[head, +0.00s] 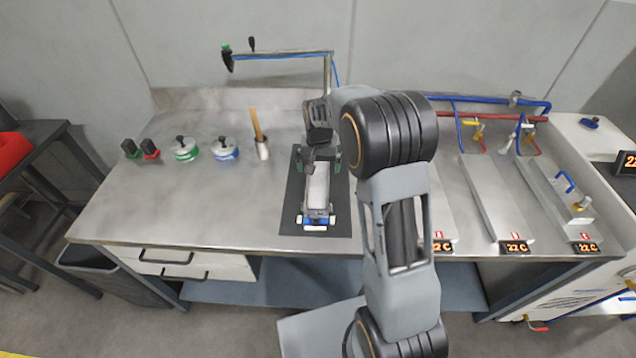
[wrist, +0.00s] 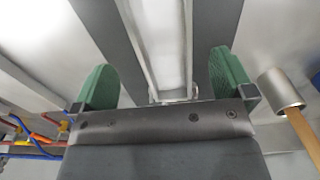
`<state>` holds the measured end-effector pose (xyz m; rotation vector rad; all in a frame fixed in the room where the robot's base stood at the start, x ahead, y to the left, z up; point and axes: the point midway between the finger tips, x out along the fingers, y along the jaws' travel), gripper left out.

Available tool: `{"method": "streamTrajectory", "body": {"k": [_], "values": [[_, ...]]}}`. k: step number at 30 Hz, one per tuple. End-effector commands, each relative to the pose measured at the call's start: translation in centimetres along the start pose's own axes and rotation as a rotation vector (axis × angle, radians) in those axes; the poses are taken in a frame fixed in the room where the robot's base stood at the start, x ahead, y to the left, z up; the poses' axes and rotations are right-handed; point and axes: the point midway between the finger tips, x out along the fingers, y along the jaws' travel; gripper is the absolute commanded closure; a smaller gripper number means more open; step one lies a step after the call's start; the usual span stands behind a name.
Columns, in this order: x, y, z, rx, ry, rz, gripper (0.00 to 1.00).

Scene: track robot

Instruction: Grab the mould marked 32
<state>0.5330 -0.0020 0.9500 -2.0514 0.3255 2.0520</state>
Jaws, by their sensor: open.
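A long, narrow pale metal mould (head: 318,188) lies on a dark mat (head: 290,215) on the bench, with a blue and white piece at its near end. It also shows in the wrist view (wrist: 160,35), running away between the fingers. I cannot read a 32 on it. My gripper (head: 319,162) is over the mould's far end, its green fingers one on each side. In the wrist view my gripper (wrist: 162,72) is open, with gaps between both fingers and the mould. My arm hides part of the bench to the right.
A wooden-handled tool in a metal cup (head: 262,149) stands left of the mat; it shows close to the right finger in the wrist view (wrist: 280,90). Green (head: 184,150) and blue (head: 225,150) lidded pots stand further left. Metal troughs (head: 495,200) with displays fill the right. The front left bench is clear.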

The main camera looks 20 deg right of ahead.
Motion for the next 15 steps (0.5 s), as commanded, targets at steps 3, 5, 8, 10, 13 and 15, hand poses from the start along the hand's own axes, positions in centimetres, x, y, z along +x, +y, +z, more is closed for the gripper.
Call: {"method": "streamTrajectory", "body": {"k": [3, 5, 8, 10, 13, 15], "values": [[0.5, 0.0, 0.0, 0.000, -0.001, 0.000, 0.00], [0.8, 0.0, 0.1, 0.000, -0.001, 0.000, 0.00], [1.8, -0.1, 0.1, 0.000, -0.005, 0.001, 0.00], [2.8, -0.1, 0.2, 0.000, -0.005, 0.002, 0.00], [4.2, -0.2, 0.1, 0.000, -0.003, 0.001, 0.00], [4.9, -0.2, 0.1, 0.000, -0.003, 0.001, 0.00]]}}
